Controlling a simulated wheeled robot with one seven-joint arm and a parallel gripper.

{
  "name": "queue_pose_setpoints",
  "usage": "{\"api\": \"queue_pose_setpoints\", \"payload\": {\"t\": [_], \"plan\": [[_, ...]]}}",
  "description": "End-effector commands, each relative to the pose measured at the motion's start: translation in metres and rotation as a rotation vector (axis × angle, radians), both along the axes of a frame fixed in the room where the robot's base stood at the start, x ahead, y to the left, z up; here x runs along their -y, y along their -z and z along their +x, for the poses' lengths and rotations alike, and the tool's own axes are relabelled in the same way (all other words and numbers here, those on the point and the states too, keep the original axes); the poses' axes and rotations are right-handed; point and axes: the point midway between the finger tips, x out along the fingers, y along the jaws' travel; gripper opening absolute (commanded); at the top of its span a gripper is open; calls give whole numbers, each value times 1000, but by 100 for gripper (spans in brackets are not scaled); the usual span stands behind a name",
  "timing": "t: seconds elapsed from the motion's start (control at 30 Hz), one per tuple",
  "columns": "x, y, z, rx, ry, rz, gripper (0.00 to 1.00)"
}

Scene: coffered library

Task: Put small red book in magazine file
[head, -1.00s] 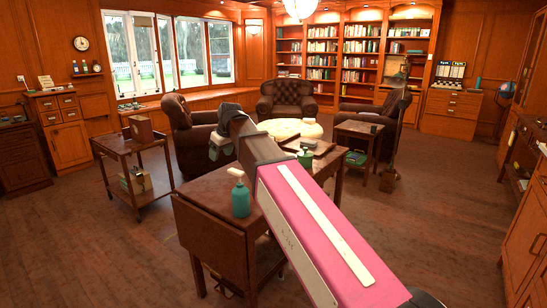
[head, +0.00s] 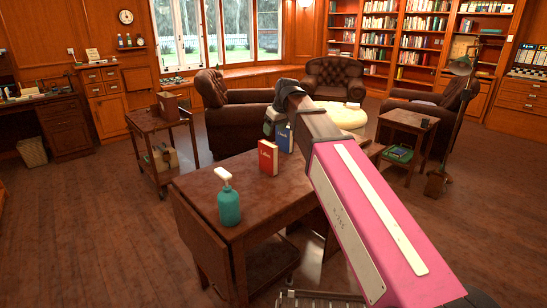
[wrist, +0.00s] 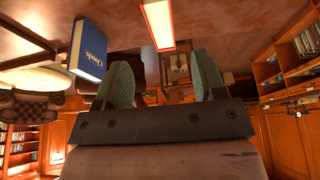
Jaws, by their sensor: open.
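The small red book (head: 268,158) stands upright on the dark wooden table (head: 262,202) in the head view. A blue book (head: 284,138) stands just behind it. My gripper (head: 274,120) is above and beyond the books, partly hidden by my own arm. In the wrist view, my gripper (wrist: 163,80) is open with empty space between its green fingers. There the red book (wrist: 157,22) shows its pale page edge, in line with the finger gap and apart from the fingers. The blue book (wrist: 90,48) is to its left. I cannot make out a magazine file; my arm hides part of the table.
A teal pump bottle (head: 228,200) stands near the table's front left corner. A trolley (head: 160,122) carrying a brown box (head: 168,107) stands to the left. Leather armchairs and a side table (head: 407,121) are beyond.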

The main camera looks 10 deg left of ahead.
Motion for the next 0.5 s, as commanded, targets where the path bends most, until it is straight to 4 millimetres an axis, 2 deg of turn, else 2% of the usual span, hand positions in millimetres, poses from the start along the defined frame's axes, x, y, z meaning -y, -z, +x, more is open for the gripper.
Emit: {"api": "queue_pose_setpoints", "payload": {"t": [0.33,0.5], "plan": [[-12,40,12,-1,0,-1,64],[-15,50,14,0,0,0,64]]}}
